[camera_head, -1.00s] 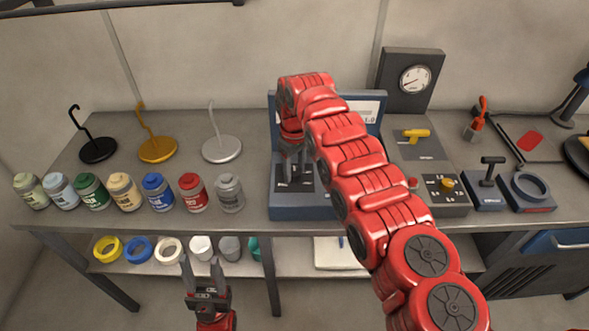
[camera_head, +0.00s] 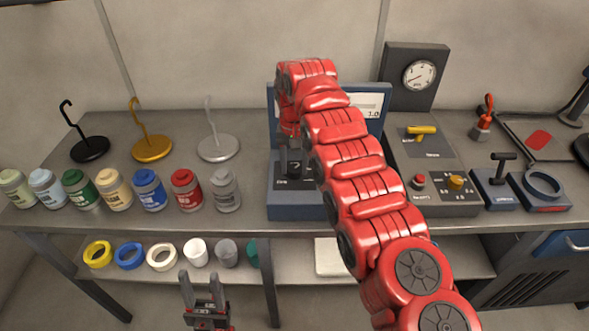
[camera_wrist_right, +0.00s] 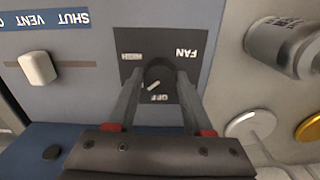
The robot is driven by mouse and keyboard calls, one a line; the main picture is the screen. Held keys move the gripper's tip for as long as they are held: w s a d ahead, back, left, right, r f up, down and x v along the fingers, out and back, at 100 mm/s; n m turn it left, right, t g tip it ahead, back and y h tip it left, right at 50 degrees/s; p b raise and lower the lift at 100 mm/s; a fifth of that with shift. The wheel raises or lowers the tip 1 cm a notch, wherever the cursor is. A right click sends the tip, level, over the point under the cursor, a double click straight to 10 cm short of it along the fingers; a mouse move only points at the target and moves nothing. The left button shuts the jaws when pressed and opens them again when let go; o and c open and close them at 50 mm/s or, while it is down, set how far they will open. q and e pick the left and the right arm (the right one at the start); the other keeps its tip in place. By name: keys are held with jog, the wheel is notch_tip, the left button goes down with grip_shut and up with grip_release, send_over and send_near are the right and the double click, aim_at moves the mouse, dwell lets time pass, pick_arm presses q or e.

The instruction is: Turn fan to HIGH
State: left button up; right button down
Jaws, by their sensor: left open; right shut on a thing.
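The fan dial is a dark round knob (camera_wrist_right: 158,72) on a black plate (camera_wrist_right: 186,88) marked FAN, HIGH and OFF, in the right wrist view. The plate sits on a blue-grey panel (camera_wrist_right: 85,40). My right gripper (camera_wrist_right: 160,82) is shut on the knob, one finger on each side. A short white mark on the knob lies slantwise near the OFF side; its exact setting is hard to tell. In the head view my right gripper (camera_head: 291,163) reaches down to the blue unit (camera_head: 298,213), and the arm hides much of it. My left gripper (camera_head: 203,292) is open and empty, in front of the bench.
A white slider (camera_wrist_right: 38,67) marked VENT and SHUT is beside the fan plate. Several paint jars (camera_head: 150,190) and hooked stands (camera_head: 151,147) stand left.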

jog(key=m, duration=0.2)
jog(key=shift+m, duration=0.4)
jog(key=m, duration=0.3)
jog(key=shift+r+m, duration=0.1)
jog(key=shift+m, duration=0.2)
jog(key=m+p, duration=0.1)
jog(key=m, duration=0.2)
jog(key=shift+m, duration=0.3)
jog(key=shift+m+p, duration=0.4)
jog(key=shift+m, duration=1.6)
jog(key=shift+c, duration=1.5)
grip_release()
